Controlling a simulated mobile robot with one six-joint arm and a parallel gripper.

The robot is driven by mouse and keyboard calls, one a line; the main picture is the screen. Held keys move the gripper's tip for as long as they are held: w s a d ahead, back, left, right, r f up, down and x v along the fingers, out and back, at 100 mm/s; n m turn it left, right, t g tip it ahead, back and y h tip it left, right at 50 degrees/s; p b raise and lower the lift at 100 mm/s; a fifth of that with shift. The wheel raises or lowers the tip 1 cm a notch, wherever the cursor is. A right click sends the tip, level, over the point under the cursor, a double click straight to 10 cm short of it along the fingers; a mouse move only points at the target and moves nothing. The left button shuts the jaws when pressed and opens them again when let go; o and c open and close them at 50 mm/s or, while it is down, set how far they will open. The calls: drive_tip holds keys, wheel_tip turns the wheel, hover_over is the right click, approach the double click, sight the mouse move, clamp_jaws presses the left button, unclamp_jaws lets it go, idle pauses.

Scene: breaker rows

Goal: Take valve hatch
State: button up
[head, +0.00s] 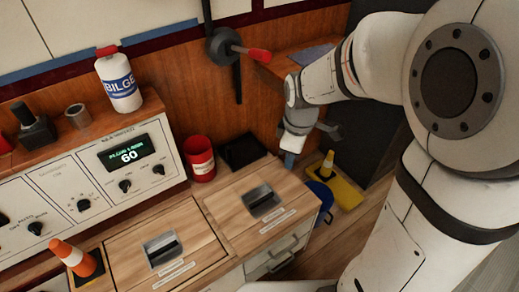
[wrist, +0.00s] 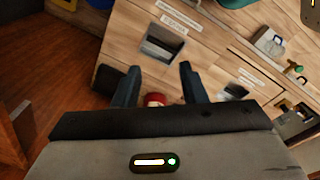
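Two wooden hatches with recessed metal pulls are set in the countertop. The right hatch (head: 240,215) and the left hatch (head: 135,237) both lie flat, each with small labels I cannot read, so I cannot tell which is the valve hatch. In the wrist view one metal pull (wrist: 163,45) lies beyond my fingers, and another pull (wrist: 232,92) shows to their right. My gripper (head: 289,160) hangs beyond the right hatch, near the counter's far right corner. In the wrist view my gripper (wrist: 158,70) has its fingers apart with nothing held between them.
A red can (head: 199,158) and a black tray (head: 242,150) stand behind the right hatch. A BILGE bottle (head: 119,80) sits on the shelf. A red-handled lever (head: 248,52) juts from the wall.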

sight(261, 199)
drive_tip(key=w+a+f+n+b, duration=0.2)
drive_tip(key=f+n+b, duration=0.1)
drive_tip(key=f, duration=0.6)
drive_tip(key=w+a+f+n+b, duration=0.2)
drive_tip(key=a+f+n+b, duration=0.1)
drive_tip(key=f, duration=0.6)
drive_tip(key=w+a+f+n+g+b, duration=0.1)
drive_tip(key=w+a+f+n+b, duration=0.2)
drive_tip(key=f, duration=0.6)
drive_tip(key=shift+n+b, duration=1.1)
drive_tip(key=shift+n, duration=0.1)
drive_tip(key=f+b, duration=0.1)
drive_tip(key=f, duration=0.1)
drive_tip(key=f+b, duration=0.2)
drive_tip(key=f, duration=0.1)
drive_tip(key=shift+s+d+f, duration=0.1)
drive_tip(key=shift+s+f, duration=0.2)
drive_tip(key=shift+s, duration=0.05)
drive_tip(key=shift+r, duration=0.1)
drive_tip(key=shift+c, duration=0.2)
clamp_jaws()
